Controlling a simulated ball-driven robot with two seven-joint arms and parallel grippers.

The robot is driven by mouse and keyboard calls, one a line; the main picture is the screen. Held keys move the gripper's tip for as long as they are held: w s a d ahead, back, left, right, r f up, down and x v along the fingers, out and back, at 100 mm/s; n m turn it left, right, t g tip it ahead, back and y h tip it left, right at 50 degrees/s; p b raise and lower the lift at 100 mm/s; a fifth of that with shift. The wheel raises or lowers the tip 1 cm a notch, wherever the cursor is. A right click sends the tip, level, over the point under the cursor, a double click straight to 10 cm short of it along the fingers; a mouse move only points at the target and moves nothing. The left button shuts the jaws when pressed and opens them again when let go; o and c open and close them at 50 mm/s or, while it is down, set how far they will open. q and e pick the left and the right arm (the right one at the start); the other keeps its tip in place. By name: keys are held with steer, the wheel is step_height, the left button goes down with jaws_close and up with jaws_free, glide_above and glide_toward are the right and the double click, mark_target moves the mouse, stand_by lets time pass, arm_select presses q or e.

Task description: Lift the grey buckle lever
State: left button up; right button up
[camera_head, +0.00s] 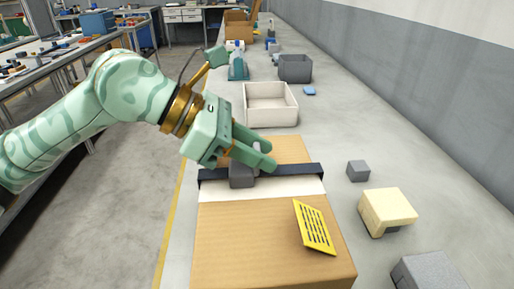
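A dark grey buckle (242,177) sits on a black strap (295,170) that runs across a cardboard box (240,225). The buckle is partly hidden by my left gripper, and I cannot make out its lever separately. My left gripper (272,156) is pale green and reaches in from the left, just above and behind the buckle. Its two fingers are apart with a narrow gap and nothing visible between them. I cannot tell whether the lower finger touches the buckle. My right gripper is not in view.
A yellow slotted card (314,228) lies on the box. To the right are a small grey cube (358,171), a cream block (387,210) and a grey block (429,271). A white open bin (270,116) and a dark grey bin (295,69) stand behind.

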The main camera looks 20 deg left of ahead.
arm_select(q)
steer(key=o, duration=0.3)
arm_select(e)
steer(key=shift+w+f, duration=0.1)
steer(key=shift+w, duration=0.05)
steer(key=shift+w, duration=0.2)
arm_select(q)
steer(key=shift+a, duration=0.1)
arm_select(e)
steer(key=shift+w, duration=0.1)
arm_select(q)
steer(key=shift+s+a+r, duration=0.1)
steer(key=shift+a+r, duration=0.15)
steer(key=p+v, duration=0.2)
steer(key=v, duration=0.6)
steer(key=shift+r+p, duration=0.25)
steer(key=shift+p, duration=0.15)
steer(key=p+v, duration=0.1)
steer(key=v, duration=0.6)
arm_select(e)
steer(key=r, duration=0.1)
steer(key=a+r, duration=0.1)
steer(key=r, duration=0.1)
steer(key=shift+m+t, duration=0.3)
arm_select(q)
steer(key=shift+a, duration=0.15)
